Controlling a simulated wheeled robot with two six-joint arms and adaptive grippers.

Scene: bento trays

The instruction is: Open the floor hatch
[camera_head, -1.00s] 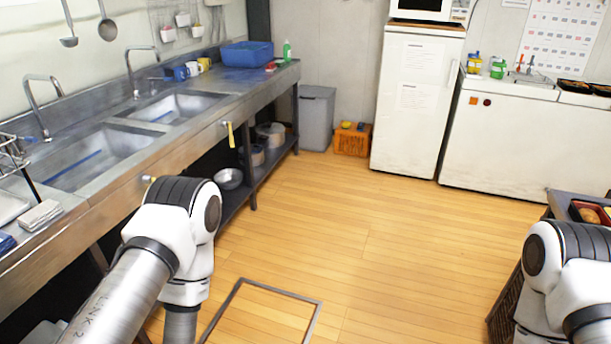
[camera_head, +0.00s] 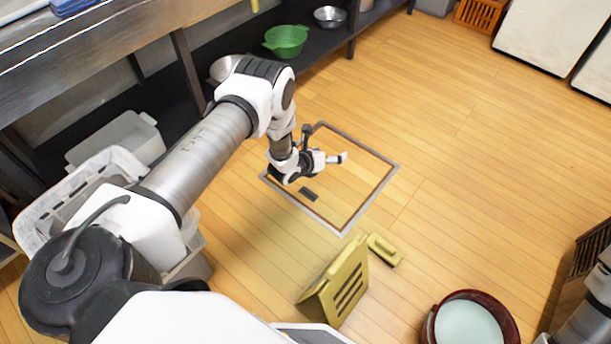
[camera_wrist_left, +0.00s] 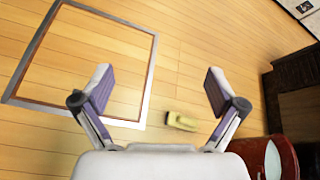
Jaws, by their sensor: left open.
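The floor hatch (camera_head: 358,180) is a wood-planked square with a grey metal frame, lying flat in the floor in the head view. A short dark handle (camera_head: 309,194) lies on its near-left part. My left gripper (camera_head: 326,146) is over the hatch, open and empty, its fingers spread. My right gripper is out of view.
A yellow folding floor sign (camera_head: 340,285) and a yellow brush-like block (camera_head: 384,250) are near the hatch's front corner. A dark red bucket (camera_head: 428,325) stands at bottom right. A white crate (camera_head: 40,215) is at left. Floor right of the hatch is clear.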

